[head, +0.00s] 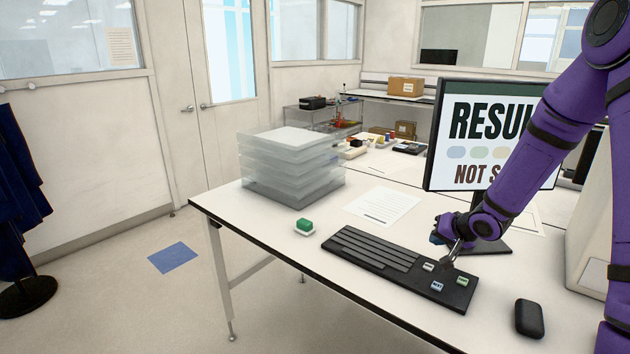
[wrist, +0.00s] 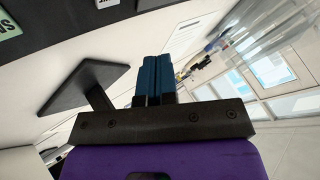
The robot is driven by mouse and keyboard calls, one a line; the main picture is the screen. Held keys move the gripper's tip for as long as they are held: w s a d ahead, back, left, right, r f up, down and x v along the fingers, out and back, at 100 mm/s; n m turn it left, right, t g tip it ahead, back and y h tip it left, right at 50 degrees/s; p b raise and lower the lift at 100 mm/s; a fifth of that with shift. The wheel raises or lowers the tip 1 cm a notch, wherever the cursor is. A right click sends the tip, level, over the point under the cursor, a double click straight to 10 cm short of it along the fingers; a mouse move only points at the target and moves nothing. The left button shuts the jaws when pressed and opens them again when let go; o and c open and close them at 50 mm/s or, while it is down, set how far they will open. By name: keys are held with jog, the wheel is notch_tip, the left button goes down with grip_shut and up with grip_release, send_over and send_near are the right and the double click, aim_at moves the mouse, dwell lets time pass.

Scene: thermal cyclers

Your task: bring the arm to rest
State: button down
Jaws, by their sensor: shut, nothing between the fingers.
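My purple arm reaches in from the right in the head view. My gripper (head: 447,252) is just above the right part of the black keyboard (head: 375,255), close to its labelled keys. I cannot tell whether the tips touch it. In the wrist view the blue fingers of my gripper (wrist: 155,62) are side by side and shut, with nothing between them. Part of the keyboard (wrist: 60,25) shows at the top left of the wrist view, with a green key at the edge.
A monitor (head: 465,125) stands behind my gripper, partly hidden by my arm. A black mouse (head: 529,318) lies to the right. A pale machine (head: 590,225) stands at the right.

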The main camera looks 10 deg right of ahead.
jog(key=s+a+r+n+g+h, duration=0.1)
jog(key=s+r+h, duration=0.2)
jog(key=s+r, duration=0.5)
jog(key=s+a+r+n+h, duration=0.15)
jog(key=s+r, duration=0.25)
jog(key=r, duration=0.8)
jog(key=s+a+r, duration=0.2)
jog(key=s, duration=0.5)
jog(key=s+a+r+n+g+y, duration=0.1)
jog(key=s+a+r, duration=0.1)
jog(key=s, duration=0.6)
jog(key=s+a+r+n+g, duration=0.1)
jog(key=s+a+r, duration=0.2)
jog(key=s, duration=0.5)
jog(key=shift+s+r, duration=0.2)
